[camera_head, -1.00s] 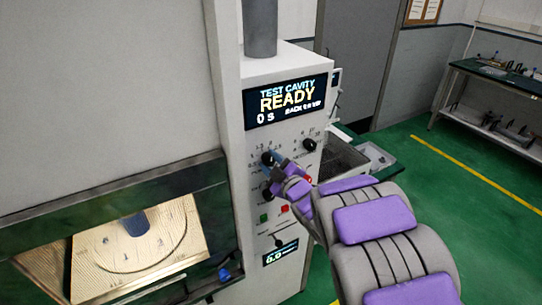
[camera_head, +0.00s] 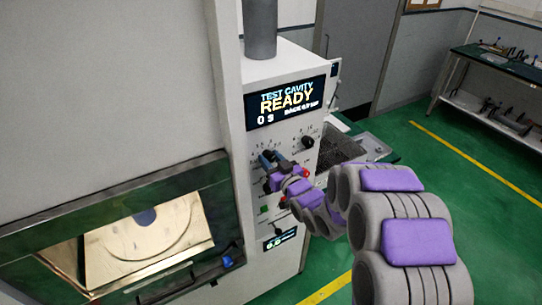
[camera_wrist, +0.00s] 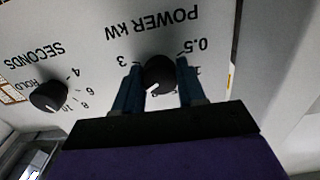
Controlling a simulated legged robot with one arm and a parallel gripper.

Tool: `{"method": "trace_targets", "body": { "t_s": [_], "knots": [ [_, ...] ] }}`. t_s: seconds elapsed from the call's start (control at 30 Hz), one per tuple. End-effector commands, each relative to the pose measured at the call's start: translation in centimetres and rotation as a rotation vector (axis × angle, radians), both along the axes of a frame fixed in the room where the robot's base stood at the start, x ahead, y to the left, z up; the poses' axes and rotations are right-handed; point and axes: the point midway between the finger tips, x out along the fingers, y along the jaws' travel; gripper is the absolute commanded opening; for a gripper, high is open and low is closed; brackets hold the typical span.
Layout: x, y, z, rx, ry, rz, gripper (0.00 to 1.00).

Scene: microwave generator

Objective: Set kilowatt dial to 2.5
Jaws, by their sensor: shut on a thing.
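The kilowatt dial (camera_wrist: 160,75) is a round black knob under the upside-down label "POWER kW" in the wrist view. Its white pointer mark points down and slightly left in that view. A "3" shows to its left and "0.5" to its upper right; the other marks are mostly hidden by the fingers. My gripper (camera_wrist: 158,88) has one blue finger on each side of the knob and is shut on it. In the head view my gripper (camera_head: 273,160) is at the upper left of the control panel and covers most of the dial.
A second black knob (camera_wrist: 50,96), labelled "SECONDS", is beside the dial. The display (camera_head: 286,102) above reads "TEST CAVITY READY" and "0 S". A green button (camera_head: 264,210) and a small lower display (camera_head: 280,240) are below. The lit cavity (camera_head: 150,240) is at left.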

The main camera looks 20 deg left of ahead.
Motion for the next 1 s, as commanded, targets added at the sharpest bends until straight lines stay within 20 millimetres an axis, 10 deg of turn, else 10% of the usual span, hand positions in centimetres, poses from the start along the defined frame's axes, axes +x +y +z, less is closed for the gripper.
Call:
{"method": "trace_targets", "body": {
  "t_s": [0.8,0.83,1.0],
  "knots": [
    [-0.07,-0.05,-0.48,0.072,0.099,-0.001,0.1],
    [-0.07,-0.05,-0.48,0.072,0.099,-0.001,0.42],
    [-0.09,-0.04,-0.27,0.074,0.096,-0.001,0.58]
  ]
}}
